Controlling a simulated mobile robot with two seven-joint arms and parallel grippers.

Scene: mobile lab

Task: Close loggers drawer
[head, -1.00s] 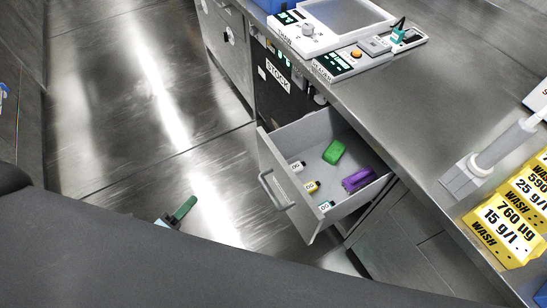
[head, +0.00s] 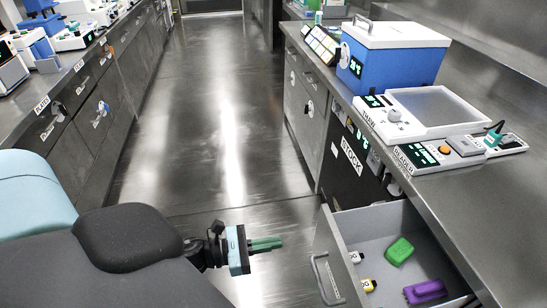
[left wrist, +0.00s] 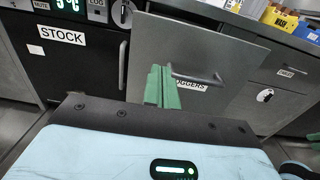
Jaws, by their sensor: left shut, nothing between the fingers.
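The loggers drawer (head: 400,235) is pulled open from the right-hand bench, with its handle (head: 326,279) on the front panel. It holds a green block (head: 399,251), a purple item (head: 425,291) and small labelled pieces. My left gripper (head: 280,243) is shut and empty, in front of the drawer and apart from its front in the head view. In the left wrist view the green fingers (left wrist: 162,88) overlap the left end of the handle (left wrist: 198,79); I cannot tell if they touch it. They partly hide the drawer label (left wrist: 190,86).
A black STOCK unit (head: 350,160) stands beside the drawer under the bench. A blue box (head: 393,72), a white scale-like device (head: 435,110) and a reader (head: 440,155) stand on the bench. The aisle floor (head: 215,120) is clear.

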